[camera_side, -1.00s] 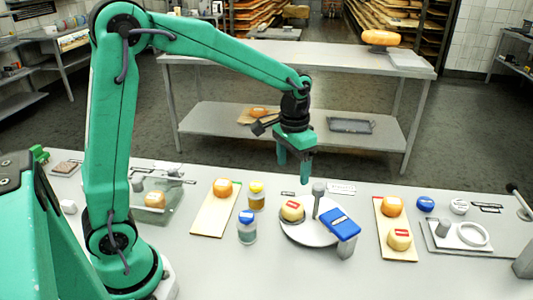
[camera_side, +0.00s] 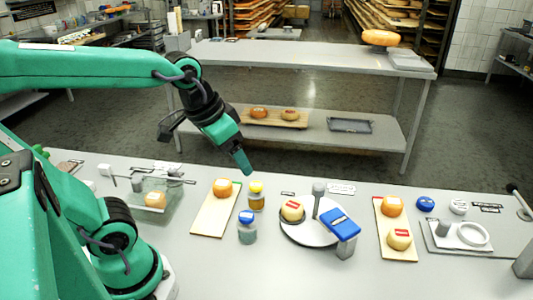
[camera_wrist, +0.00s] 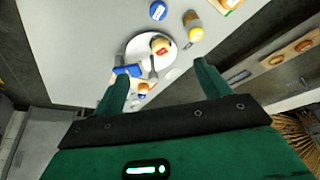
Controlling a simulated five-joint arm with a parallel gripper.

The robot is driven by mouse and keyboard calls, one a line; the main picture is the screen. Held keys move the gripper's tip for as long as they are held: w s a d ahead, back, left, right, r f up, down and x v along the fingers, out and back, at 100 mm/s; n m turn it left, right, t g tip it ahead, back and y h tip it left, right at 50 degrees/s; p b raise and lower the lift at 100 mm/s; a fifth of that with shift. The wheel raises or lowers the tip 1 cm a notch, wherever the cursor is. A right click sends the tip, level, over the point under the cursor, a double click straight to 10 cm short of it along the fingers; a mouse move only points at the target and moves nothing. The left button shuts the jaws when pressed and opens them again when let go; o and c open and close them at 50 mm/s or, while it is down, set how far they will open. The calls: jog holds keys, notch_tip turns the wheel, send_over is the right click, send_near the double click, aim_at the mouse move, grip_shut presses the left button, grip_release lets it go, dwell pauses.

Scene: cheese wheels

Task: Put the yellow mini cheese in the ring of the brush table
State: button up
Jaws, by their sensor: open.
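A pale yellow mini cheese (camera_side: 292,210) with a red label sits on the round white table (camera_side: 308,236), left of its grey post (camera_side: 317,197); it also shows in the wrist view (camera_wrist: 160,45). A second yellow cheese with a red label (camera_side: 399,239) lies on the right wooden board. A white ring (camera_side: 473,234) lies on a grey tray at the right. My gripper (camera_side: 243,162) is open and empty, raised behind the jars and left of the round table. Its fingers (camera_wrist: 160,82) show spread in the wrist view.
A yellow-lidded jar (camera_side: 256,198) and a blue-lidded jar (camera_side: 247,229) stand left of the round table. Wooden boards (camera_side: 208,220) (camera_side: 385,222) carry orange cheeses (camera_side: 222,187) (camera_side: 392,206). A glass-like box (camera_side: 155,208) stands farther left. The front of the table is clear.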

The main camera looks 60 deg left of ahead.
jog(key=shift+s+a+f+t, duration=0.15)
jog(key=shift+s+t, duration=0.35)
jog(key=shift+s, duration=1.25)
